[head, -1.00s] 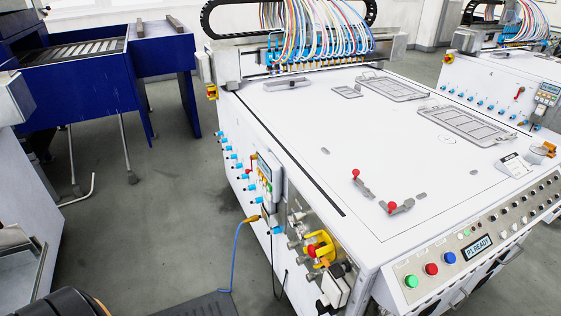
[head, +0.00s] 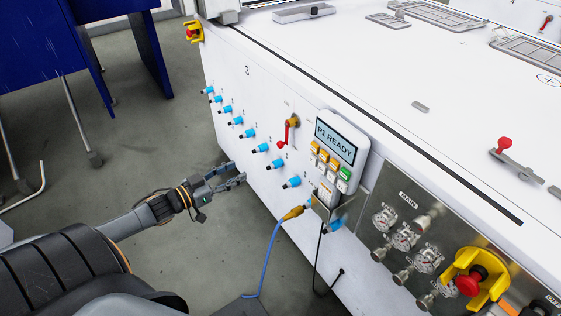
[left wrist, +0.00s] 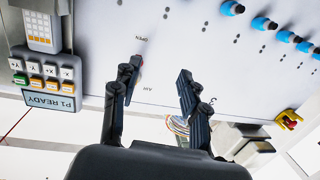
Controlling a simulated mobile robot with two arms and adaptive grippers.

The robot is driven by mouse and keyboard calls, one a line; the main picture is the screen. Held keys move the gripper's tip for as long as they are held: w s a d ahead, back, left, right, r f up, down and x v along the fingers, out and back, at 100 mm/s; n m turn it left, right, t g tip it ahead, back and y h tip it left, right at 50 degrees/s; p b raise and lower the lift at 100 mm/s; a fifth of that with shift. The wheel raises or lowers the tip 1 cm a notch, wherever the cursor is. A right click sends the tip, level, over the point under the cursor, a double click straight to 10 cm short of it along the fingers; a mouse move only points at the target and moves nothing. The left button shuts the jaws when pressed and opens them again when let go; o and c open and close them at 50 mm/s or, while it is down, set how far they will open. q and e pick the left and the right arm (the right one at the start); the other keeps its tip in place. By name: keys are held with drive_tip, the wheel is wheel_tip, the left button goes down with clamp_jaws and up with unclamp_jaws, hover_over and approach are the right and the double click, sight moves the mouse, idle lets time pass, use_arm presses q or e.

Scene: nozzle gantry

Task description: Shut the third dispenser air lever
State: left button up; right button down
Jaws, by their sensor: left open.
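A red-handled air lever (head: 287,131) with a brass-coloured fitting is mounted on the white side panel (head: 250,120) marked 3. Its handle hangs down, tilted a little left. My left gripper (head: 237,173) is open and empty, below and left of the lever, apart from it in the head view. In the left wrist view, the open gripper fingers (left wrist: 155,78) point at the panel. A small red part of the lever (left wrist: 139,60) shows beside the left-hand finger, mostly hidden by it. "OPEN" and "AIR" labels are near it. My right gripper is not in view.
Several blue fittings (head: 249,134) stick out in a row along the panel. A P1 READY control box (head: 334,143) is right of the lever. A blue cable (head: 268,258) hangs below it. A yellow-guarded red button (head: 468,281) is at lower right. Grey floor lies left.

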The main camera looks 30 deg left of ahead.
sight(278, 146)
use_arm(q)
drive_tip(key=w+d+r+b, duration=0.1)
drive_tip(key=w, duration=0.1)
drive_tip(key=w+d+r+h+b, duration=0.1)
drive_tip(key=w+d, duration=0.1)
drive_tip(key=w, duration=0.1)
drive_tip(key=w+d+r+m+h, duration=0.1)
drive_tip(key=w+d+r, duration=0.1)
drive_tip(key=w, duration=0.1)
drive_tip(key=shift+w+b, duration=0.15)
drive_tip(key=shift+b, duration=0.25)
drive_tip(key=b+x, duration=0.1)
drive_tip(key=x, duration=0.3)
drive_tip(key=shift+w+d, duration=0.15)
drive_tip(key=shift+w, duration=0.05)
drive_tip(key=shift+w+d, duration=0.25)
drive_tip(key=shift+w, duration=0.35)
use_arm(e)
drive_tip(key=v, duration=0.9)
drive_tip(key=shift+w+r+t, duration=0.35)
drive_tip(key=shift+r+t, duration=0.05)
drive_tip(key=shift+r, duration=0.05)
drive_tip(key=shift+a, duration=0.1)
use_arm(q)
clamp_jaws()
